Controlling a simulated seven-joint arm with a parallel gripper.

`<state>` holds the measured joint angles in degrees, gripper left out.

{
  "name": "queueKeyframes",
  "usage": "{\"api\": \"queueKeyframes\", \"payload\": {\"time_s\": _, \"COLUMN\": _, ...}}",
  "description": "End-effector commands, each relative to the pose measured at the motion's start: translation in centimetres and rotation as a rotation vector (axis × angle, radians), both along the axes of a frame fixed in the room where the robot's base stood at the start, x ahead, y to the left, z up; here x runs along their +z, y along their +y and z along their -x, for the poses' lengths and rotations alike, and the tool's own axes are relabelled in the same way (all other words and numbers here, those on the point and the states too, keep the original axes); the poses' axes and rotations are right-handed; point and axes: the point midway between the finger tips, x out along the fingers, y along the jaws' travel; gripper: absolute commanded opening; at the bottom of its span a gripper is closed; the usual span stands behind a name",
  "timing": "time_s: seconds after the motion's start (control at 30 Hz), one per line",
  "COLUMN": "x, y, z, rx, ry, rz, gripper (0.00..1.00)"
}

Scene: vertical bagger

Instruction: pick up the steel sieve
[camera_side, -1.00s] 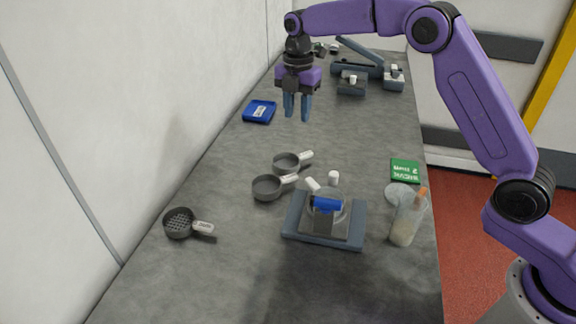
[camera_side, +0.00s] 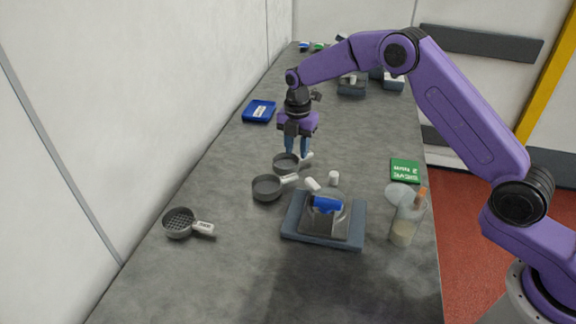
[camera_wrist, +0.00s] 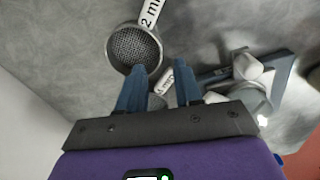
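Three round grey sieves with labelled handles lie on the bench; I cannot tell by look alone which is the steel one. The far one (camera_side: 284,164) is under my gripper, the middle one (camera_side: 267,188) is nearer, and the near-left one (camera_side: 178,223) shows coarse mesh. My gripper (camera_side: 297,157) points down, its fingertips at the far sieve's handle side. In the wrist view my gripper (camera_wrist: 160,66) is open, with a labelled handle (camera_wrist: 166,82) between the fingers; its bowl is mostly hidden. A mesh sieve (camera_wrist: 133,47) with a "2 m…" label lies beyond.
A grey plate (camera_side: 300,238) carrying a clear vessel with a blue part stands right of the sieves. A beaker (camera_side: 404,228), a clear round dish and a green box (camera_side: 404,170) are further right. A blue tray (camera_side: 259,111) lies behind. The front bench is clear.

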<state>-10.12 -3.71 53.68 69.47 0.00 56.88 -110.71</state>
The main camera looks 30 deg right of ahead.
Motion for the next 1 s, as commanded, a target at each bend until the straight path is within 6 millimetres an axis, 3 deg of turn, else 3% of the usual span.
{"api": "queueKeyframes", "payload": {"time_s": 0.43, "x": -4.8, "y": -0.7, "z": -0.5, "rx": 0.001, "ry": 0.001, "rz": 0.001, "gripper": 0.34}}
{"api": "queueKeyframes", "payload": {"time_s": 0.77, "x": -5.4, "y": -0.7, "z": -0.5, "rx": 0.001, "ry": -0.001, "rz": -0.001, "gripper": 0.34}}
{"api": "queueKeyframes", "payload": {"time_s": 0.87, "x": -5.4, "y": -0.7, "z": -0.5, "rx": 0.001, "ry": -0.001, "rz": -0.001, "gripper": 0.05}}
{"api": "queueKeyframes", "payload": {"time_s": 0.9, "x": -5.4, "y": -0.7, "z": -0.5, "rx": 0.001, "ry": -0.001, "rz": -0.001, "gripper": 0.0}}
{"api": "queueKeyframes", "payload": {"time_s": 1.0, "x": -5.3, "y": -0.7, "z": -0.5, "rx": 0.0, "ry": -0.001, "rz": -0.001, "gripper": 0.0}}
